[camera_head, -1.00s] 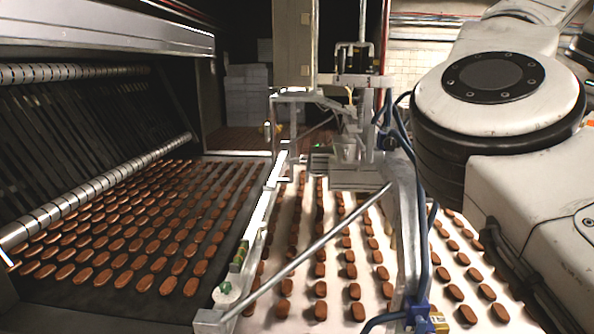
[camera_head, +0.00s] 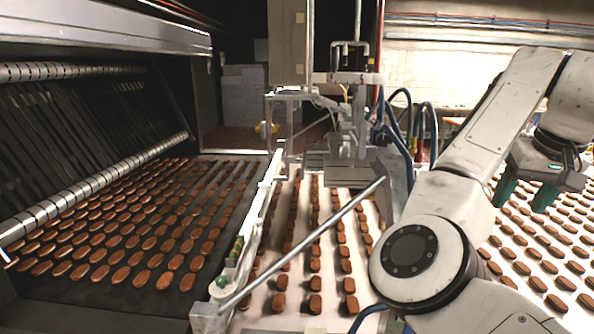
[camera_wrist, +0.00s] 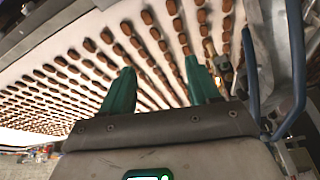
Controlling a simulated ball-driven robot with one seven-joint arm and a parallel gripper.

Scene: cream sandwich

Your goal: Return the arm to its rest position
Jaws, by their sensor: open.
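My gripper (camera_head: 525,192) is at the right of the head view, above the white belt, with its green fingers pointing down. My white arm folds up from the lower middle and bends over at the upper right. In the wrist view my gripper (camera_wrist: 160,92) shows two green fingers spread wide apart with nothing between them. Rows of brown biscuits lie beyond the fingers on the belt, and I see no contact with them.
A white belt (camera_head: 327,222) with rows of biscuits runs beside a metal frame with a slanted rod (camera_head: 310,240) and blue hoses (camera_head: 405,120). A dark belt (camera_head: 100,300) with biscuits (camera_head: 120,257) lies at the left under a roller machine. A pale wall stands behind.

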